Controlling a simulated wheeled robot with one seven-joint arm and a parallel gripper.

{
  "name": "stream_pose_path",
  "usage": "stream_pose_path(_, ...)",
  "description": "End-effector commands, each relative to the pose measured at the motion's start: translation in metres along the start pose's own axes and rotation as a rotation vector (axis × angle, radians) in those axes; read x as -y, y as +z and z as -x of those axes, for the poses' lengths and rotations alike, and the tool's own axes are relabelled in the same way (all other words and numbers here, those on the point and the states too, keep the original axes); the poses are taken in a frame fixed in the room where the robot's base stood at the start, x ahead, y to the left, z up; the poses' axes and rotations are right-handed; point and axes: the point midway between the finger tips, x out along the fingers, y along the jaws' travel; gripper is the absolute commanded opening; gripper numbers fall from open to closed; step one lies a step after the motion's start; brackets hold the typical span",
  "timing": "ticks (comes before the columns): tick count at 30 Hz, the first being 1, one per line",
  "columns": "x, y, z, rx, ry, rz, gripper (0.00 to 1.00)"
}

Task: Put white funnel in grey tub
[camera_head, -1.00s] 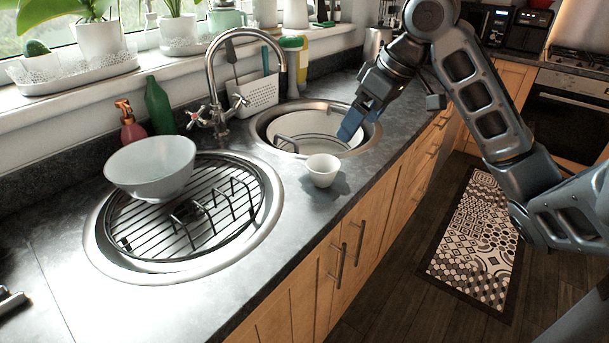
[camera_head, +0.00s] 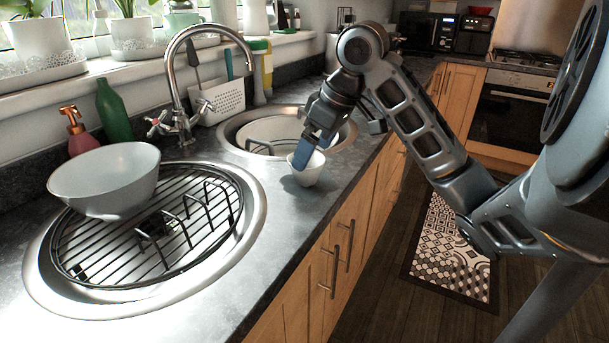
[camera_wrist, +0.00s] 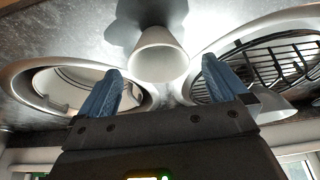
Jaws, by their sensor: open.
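The white funnel (camera_head: 308,172) looks like a small tapered cup and stands on the counter between the two sinks. My gripper (camera_head: 309,154) is just over it in the head view, its blue fingers hiding part of the rim. In the wrist view the funnel (camera_wrist: 157,55) shows ahead, between the two spread fingers of my open gripper (camera_wrist: 163,68). I cannot tell whether a finger touches it. A pale round vessel (camera_head: 268,130), perhaps the grey tub, sits in the far sink; my gripper partly hides that sink.
A wide pale bowl (camera_head: 105,183) rests tilted on the wire rack (camera_head: 90,250) over the near sink. The tap (camera_head: 170,75), a white caddy (camera_head: 222,105), a green bottle (camera_head: 113,110) and a pink soap bottle (camera_head: 78,135) stand along the back. The counter's front edge is close by the funnel.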

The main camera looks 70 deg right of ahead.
Motion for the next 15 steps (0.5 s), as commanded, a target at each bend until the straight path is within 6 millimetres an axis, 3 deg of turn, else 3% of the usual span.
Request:
stream_pose_path(9,-0.003,-0.003,-0.042,0.002,0.000,-0.001,1.00)
stream_pose_path(15,-0.003,-0.003,-0.050,0.000,0.001,0.000,1.00)
